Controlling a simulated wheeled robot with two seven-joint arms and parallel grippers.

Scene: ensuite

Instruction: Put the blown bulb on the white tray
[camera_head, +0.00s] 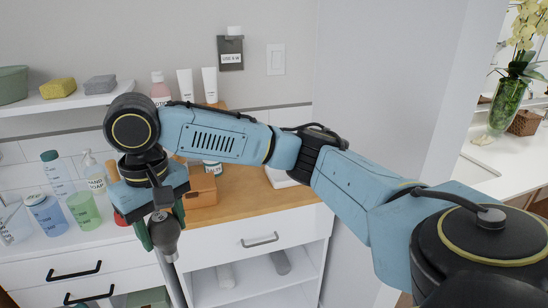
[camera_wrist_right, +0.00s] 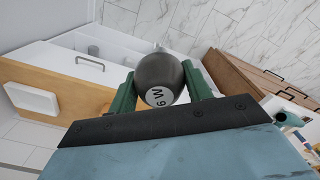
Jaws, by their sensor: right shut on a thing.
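My right gripper (camera_head: 162,222) is shut on a dark grey bulb, which hangs between its green fingers in front of the counter. The bulb (camera_head: 166,238) shows below the fingers. In the right wrist view the bulb (camera_wrist_right: 160,80) sits between the two fingers (camera_wrist_right: 160,92), with a pale printed wattage label facing the camera. A white tray (camera_wrist_right: 32,98) lies on the wooden top at the left of that view, apart from the bulb. In the head view a white edge, likely the tray (camera_head: 279,178), is mostly hidden behind my arm. My left gripper is not in view.
A wooden box (camera_head: 200,190) stands on the wooden counter (camera_head: 240,200). Bottles and cups, including a blue jar (camera_head: 45,213) and a green cup (camera_head: 84,210), crowd the left. A small labelled holder (camera_head: 230,53) is on the wall. White drawers (camera_head: 255,240) are below.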

